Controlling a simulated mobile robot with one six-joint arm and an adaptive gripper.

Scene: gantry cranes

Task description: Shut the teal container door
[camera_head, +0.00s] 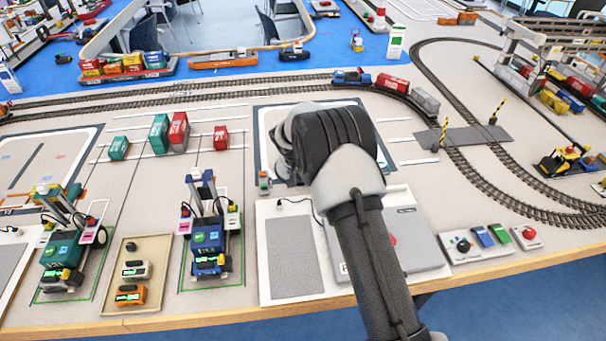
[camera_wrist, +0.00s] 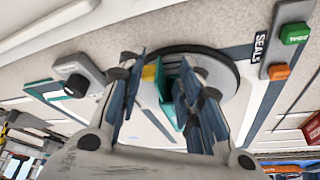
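The fingers are apart, and I see no clear contact with the teal piece. Which part of it is the door I cannot tell, as the fingers cover much of it. In the head view, my wrist and arm hide the fingertips and this spot.
A SEALS tray with a green seal (camera_wrist: 294,33) and an orange seal (camera_wrist: 279,72) lies close by. A grey block with a black knob (camera_wrist: 76,85) is on the other side. Red and teal containers (camera_head: 158,133) stand farther left. A rail track with a train (camera_head: 392,84) runs behind.

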